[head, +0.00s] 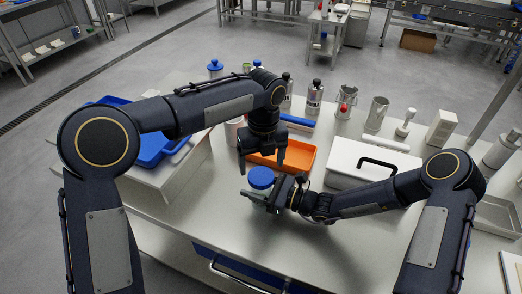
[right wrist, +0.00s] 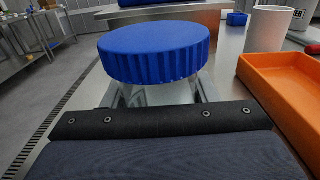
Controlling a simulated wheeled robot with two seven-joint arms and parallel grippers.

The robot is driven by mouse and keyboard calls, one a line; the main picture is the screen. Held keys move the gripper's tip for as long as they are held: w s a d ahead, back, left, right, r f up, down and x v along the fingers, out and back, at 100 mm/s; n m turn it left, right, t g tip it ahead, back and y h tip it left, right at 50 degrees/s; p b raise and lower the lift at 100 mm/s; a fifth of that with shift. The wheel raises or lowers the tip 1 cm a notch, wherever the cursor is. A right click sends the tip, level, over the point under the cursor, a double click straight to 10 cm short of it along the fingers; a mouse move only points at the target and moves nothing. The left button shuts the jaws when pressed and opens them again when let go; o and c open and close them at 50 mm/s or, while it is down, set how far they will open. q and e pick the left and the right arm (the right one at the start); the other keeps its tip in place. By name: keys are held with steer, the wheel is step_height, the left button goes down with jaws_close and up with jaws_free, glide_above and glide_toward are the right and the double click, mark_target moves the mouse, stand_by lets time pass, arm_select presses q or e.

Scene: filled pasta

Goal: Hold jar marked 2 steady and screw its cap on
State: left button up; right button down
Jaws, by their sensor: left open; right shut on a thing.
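A jar (head: 257,197) with a ribbed blue cap (head: 261,178) on top stands upright near the front of the steel table. My right gripper (head: 270,194) is shut on the jar from the right side, below the cap. In the right wrist view the blue cap (right wrist: 154,52) sits over the clear glass jar (right wrist: 160,93), whose lower part is hidden by my gripper. No number marking is readable. I cannot tell how tightly the cap sits. My left gripper (head: 262,168) is open and points down, just above and behind the cap, its fingers spread either side and empty.
An orange tray (head: 309,157) lies behind the jar, with a white box with a black handle (head: 345,171) to its right. Blue trays (head: 152,150) stand at left. Bottles and a steel jug (head: 377,113) line the back. Table left of the jar is clear.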

arm_select(q)
steer(key=n, duration=0.5)
steer(key=shift+r+n, duration=0.15)
steer(key=shift+n, duration=0.25)
steer(key=n, duration=0.3)
steer(key=shift+r, duration=0.1)
steer(key=n, duration=0.5)
steer(key=shift+r, duration=0.2)
steer(key=n, duration=0.3)
steer(key=shift+r, duration=0.15)
steer(key=n, duration=0.5)
steer(key=shift+r+n, duration=0.3)
steer(key=shift+r, duration=0.05)
steer(key=n, duration=0.2)
steer(key=shift+r+n, duration=0.2)
steer(key=shift+n, duration=0.2)
steer(key=n, duration=0.3)
steer(key=r+n, duration=0.1)
steer(key=n, duration=0.3)
steer(key=shift+w+a, duration=0.1)
steer(key=shift+w, duration=0.05)
